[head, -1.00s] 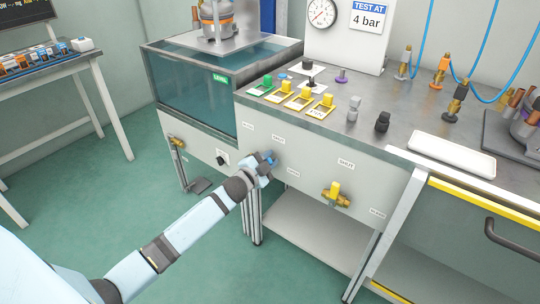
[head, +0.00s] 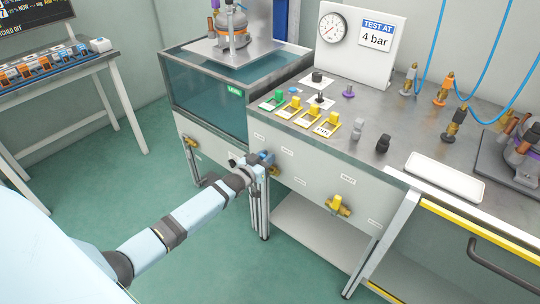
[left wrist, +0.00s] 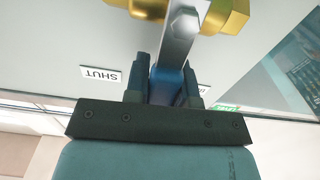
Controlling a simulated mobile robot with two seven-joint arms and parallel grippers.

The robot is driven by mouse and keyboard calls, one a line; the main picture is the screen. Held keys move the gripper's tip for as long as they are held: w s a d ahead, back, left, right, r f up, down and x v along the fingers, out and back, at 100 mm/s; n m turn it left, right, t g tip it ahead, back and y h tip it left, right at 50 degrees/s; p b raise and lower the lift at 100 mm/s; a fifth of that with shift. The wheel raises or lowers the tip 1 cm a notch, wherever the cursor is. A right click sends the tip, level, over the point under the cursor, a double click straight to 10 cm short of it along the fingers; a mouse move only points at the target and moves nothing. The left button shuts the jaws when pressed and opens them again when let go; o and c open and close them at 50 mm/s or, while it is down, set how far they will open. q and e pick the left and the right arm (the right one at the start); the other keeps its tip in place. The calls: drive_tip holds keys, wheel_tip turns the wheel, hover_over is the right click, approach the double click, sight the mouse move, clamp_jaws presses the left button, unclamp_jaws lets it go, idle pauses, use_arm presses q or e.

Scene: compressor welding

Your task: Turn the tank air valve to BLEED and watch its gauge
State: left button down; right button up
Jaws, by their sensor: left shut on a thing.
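My left gripper (head: 264,162) is at the front panel below the bench. In the left wrist view its two dark fingers (left wrist: 167,82) are closed on the blue grip (left wrist: 170,88) of a valve lever. The lever's grey metal arm (left wrist: 182,35) leads to a brass-yellow valve body (left wrist: 230,14). In the head view the gripper hides most of this valve. A SHUT label (left wrist: 100,75) is beside the fingers, upside down in the wrist view. A round white gauge (head: 333,27) stands on the bench; its reading is too small to make out. My right gripper is out of view.
A glass-sided water tank (head: 205,95) adjoins the bench. Yellow and green switches (head: 300,112), fittings (head: 383,144) and a white tray (head: 445,177) are on the bench top. The floor at left is clear.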

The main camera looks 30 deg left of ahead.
use_arm(q)
drive_tip(key=n, duration=0.1)
drive_tip(key=a+n, duration=0.1)
drive_tip(key=shift+a+n, duration=0.25)
drive_tip(key=shift+n, duration=0.05)
drive_tip(key=shift+w+a+f+n, duration=0.1)
drive_tip(key=shift+a+f+n, duration=0.15)
drive_tip(key=shift+n, duration=0.4)
drive_tip(key=shift+a+f+n, duration=0.15)
drive_tip(key=shift+a+n, duration=0.2)
drive_tip(key=shift+n, duration=0.3)
drive_tip(key=c, duration=1)
unclamp_jaws()
drive_tip(key=shift+o, duration=0.2)
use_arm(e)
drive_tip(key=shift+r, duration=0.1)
use_arm(q)
drive_tip(key=s+a+p, duration=0.1)
drive_tip(key=s+p, duration=0.1)
drive_tip(key=s, duration=1.1)
drive_tip(key=shift+s+p, duration=0.3)
drive_tip(key=shift+s, duration=0.1)
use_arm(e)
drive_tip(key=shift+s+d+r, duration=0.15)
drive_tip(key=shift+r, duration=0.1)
use_arm(q)
drive_tip(key=shift+a, duration=0.1)
